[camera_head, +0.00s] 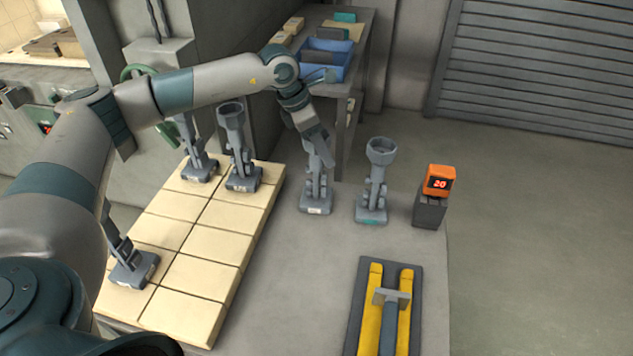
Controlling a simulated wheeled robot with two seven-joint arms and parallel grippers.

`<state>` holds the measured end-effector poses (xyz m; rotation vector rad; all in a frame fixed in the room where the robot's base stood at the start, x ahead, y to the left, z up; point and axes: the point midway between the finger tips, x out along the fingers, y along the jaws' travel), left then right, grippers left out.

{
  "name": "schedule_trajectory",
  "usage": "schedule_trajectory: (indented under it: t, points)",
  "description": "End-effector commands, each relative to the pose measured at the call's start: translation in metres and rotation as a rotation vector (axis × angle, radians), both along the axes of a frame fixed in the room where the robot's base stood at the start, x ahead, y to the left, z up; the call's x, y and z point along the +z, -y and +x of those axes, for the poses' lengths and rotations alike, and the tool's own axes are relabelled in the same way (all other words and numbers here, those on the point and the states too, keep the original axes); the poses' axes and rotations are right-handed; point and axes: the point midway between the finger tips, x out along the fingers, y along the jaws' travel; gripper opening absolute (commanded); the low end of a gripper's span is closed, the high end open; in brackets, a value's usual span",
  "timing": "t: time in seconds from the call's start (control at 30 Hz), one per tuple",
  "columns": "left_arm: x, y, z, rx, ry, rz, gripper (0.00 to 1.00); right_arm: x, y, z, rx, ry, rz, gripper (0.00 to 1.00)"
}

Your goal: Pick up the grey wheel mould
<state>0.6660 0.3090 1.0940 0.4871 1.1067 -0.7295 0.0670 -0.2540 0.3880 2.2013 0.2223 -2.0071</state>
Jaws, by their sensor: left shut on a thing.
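Several tall grey moulds look much alike, with square bases and small labels. My left gripper (317,150) comes down from above and is shut on the upper part of one grey mould (315,192), which hides its top. This mould stands upright, its base at the grey table beside the tiled block; I cannot tell whether it is lifted. Another grey mould (373,185) with a cup-shaped top and a teal label stands just right of it. Which one is the wheel mould I cannot tell from their shapes. My right gripper is not in view.
Other grey moulds (235,150) stand on the cream tiled block (210,255), one partly behind my left arm. An orange display (439,180) reading 20 sits on a dark stand to the right. A yellow-railed fixture (372,320) lies at the front. Blue bin (345,68) behind.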

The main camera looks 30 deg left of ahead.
Motion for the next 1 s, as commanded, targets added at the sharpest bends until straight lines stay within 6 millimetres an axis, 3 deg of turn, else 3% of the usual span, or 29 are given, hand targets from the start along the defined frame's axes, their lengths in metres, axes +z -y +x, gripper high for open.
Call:
schedule_trajectory:
  t: [0.47, 1.0]
  points:
    - [0.007, 0.000, 0.001, 0.001, 0.003, -0.001, 0.00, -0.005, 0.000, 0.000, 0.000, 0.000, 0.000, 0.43]
    - [0.044, 0.004, -0.004, -0.002, 0.003, -0.002, 0.00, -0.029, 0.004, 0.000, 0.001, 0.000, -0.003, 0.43]
